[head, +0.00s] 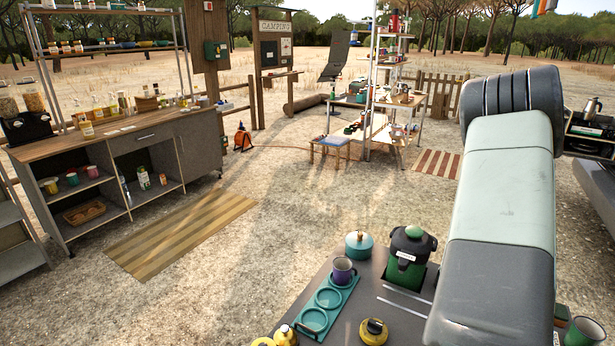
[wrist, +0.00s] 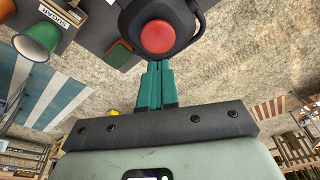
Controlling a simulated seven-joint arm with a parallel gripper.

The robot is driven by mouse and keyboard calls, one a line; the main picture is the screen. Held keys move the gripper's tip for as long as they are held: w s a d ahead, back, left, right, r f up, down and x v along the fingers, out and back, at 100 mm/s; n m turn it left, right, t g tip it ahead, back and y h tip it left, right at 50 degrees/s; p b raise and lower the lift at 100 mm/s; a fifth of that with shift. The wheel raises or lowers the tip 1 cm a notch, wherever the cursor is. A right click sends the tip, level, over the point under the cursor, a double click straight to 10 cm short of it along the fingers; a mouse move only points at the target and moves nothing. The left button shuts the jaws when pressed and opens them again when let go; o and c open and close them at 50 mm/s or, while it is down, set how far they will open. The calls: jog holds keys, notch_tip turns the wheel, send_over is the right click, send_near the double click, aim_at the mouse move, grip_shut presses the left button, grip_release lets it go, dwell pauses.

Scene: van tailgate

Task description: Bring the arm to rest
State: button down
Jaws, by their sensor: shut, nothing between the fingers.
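My arm (head: 500,200) fills the right side of the head view, over the tailgate table (head: 385,318). My gripper is out of sight there. In the wrist view my gripper (wrist: 157,68) has its two teal fingers together, with nothing between them. The fingertips show just beside a dark round object with a red disc (wrist: 157,37). I cannot tell whether they touch it. A green cup (wrist: 38,40) is off to the left in that view, clear of the fingers.
On the table stand a purple mug (head: 343,270) on a teal holder (head: 313,318), a blue lidded pot (head: 359,244), a dark green-lidded canister (head: 411,250) and a yellow-black item (head: 373,331). A green mug (head: 583,332) is at the right. Open ground lies beyond.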

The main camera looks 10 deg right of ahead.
jog(key=w+a+r+n+t+y, duration=0.1)
jog(key=a+r+n, duration=0.2)
jog(key=a+r, duration=0.85)
jog(key=a+r+n+t, duration=0.1)
jog(key=a+r+n, duration=0.1)
jog(key=a+r, duration=0.95)
jog(key=s+a+n+t, duration=0.1)
jog(key=s+a+n, duration=0.4)
jog(key=s+a, duration=0.4)
jog(key=s+a+f+n+t+y, duration=0.1)
jog(key=s+a+n, duration=0.4)
jog(key=s+a, duration=0.5)
jog(key=a+t, duration=0.1)
jog(key=a, duration=0.8)
jog(key=shift+s+a+n, duration=0.15)
jog(key=shift+s+n, duration=0.05)
jog(key=shift+n, duration=0.1)
